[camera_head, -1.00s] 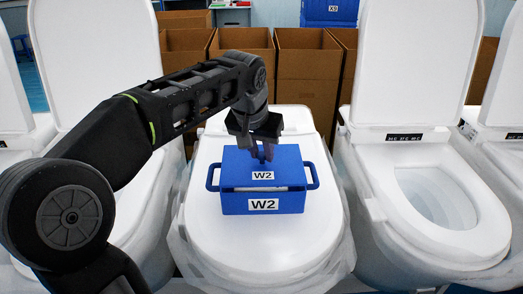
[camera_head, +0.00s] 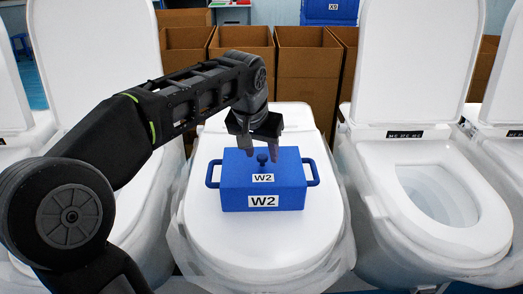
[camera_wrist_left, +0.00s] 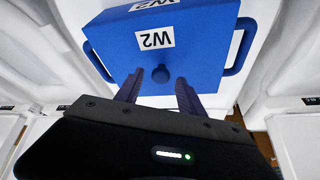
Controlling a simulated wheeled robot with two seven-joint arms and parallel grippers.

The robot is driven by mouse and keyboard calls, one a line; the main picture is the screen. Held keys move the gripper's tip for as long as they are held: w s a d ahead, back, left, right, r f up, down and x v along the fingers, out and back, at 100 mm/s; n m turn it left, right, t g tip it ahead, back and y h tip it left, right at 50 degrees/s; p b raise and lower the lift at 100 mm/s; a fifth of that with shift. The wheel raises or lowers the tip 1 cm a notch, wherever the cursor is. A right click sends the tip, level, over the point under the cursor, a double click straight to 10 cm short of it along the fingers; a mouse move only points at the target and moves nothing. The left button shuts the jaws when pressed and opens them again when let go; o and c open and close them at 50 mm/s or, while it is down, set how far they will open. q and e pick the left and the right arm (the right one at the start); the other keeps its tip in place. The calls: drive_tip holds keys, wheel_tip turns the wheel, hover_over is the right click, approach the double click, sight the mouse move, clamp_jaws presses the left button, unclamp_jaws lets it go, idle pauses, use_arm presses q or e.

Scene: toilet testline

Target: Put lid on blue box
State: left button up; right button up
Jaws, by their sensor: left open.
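The blue box (camera_head: 233,202) sits on the closed white toilet lid in the middle, with a W2 label on its front and a handle on each side. The blue lid (camera_head: 236,169), with its own W2 label, lies on the box with no visible gap at the front. Its round knob (camera_head: 262,159) stands up in the middle and also shows in the left wrist view (camera_wrist_left: 160,74). My left gripper (camera_head: 261,152) is open just above the lid, its fingers apart on either side of the knob and clear of it. My right gripper is not in view.
The closed toilet (camera_head: 262,244) under the box has free room around it. An open toilet (camera_head: 425,195) stands to the right and another to the left. Brown cardboard boxes (camera_head: 308,75) line the back, with a blue crate (camera_head: 329,10) behind them.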

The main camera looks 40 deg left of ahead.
sight(257, 174)
use_arm(q)
drive_tip(key=shift+r, duration=0.35)
drive_tip(key=p+v, duration=0.2)
drive_tip(key=v, duration=1)
drive_tip(key=shift+r, duration=0.25)
